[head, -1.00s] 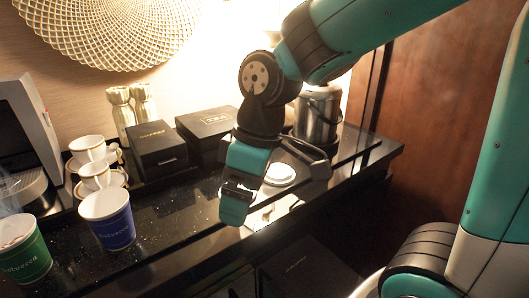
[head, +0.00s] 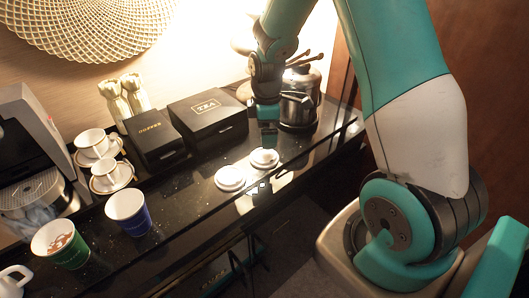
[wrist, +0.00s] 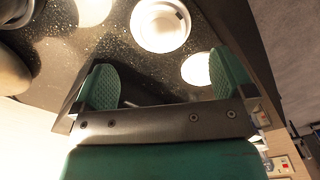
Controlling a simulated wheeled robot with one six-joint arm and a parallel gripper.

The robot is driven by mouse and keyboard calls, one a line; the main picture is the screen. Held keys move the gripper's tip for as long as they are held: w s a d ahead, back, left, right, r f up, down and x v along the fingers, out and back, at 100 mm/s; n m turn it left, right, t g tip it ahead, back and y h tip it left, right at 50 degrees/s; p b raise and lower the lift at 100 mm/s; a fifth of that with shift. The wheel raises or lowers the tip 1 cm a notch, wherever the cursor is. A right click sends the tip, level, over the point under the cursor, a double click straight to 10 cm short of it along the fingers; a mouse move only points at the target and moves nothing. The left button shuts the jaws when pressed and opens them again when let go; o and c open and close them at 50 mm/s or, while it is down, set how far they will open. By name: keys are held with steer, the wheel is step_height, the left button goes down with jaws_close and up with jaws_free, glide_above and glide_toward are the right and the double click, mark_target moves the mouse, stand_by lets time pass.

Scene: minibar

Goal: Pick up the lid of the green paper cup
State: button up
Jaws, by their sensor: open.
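The green paper cup (head: 66,250) stands open-topped at the lower left in the head view, with something brown inside. Two round white lids lie flat on the black counter, a left lid (head: 229,178) and a right lid (head: 264,158). I cannot tell which belongs to the green cup. My gripper (head: 267,128) is above the counter just behind the right lid. In the wrist view my gripper (wrist: 165,82) is open and empty; one white lid (wrist: 160,25) lies beyond the jaws and another white round (wrist: 197,68) is close to the right finger.
A blue paper cup (head: 130,215) stands beside the green one. White cups on saucers (head: 108,180), a coffee box (head: 158,142) and a tea box (head: 208,115) line the back. A metal kettle (head: 298,108) stands right behind my gripper. The counter around the lids is clear.

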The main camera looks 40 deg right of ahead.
mark_target(264, 155)
step_height(264, 155, down, 3)
steer(key=shift+f, duration=0.1)
steer(key=shift+w+a+f+p, duration=0.15)
steer(key=shift+f+p, duration=0.5)
steer(key=shift+f, duration=0.65)
steer(key=shift+w+a+f+p, duration=0.15)
steer(key=shift+f+p, duration=0.45)
steer(key=shift+f, duration=0.7)
steer(key=shift+s, duration=0.1)
steer(key=shift+c, duration=0.2)
steer(key=c, duration=0.6)
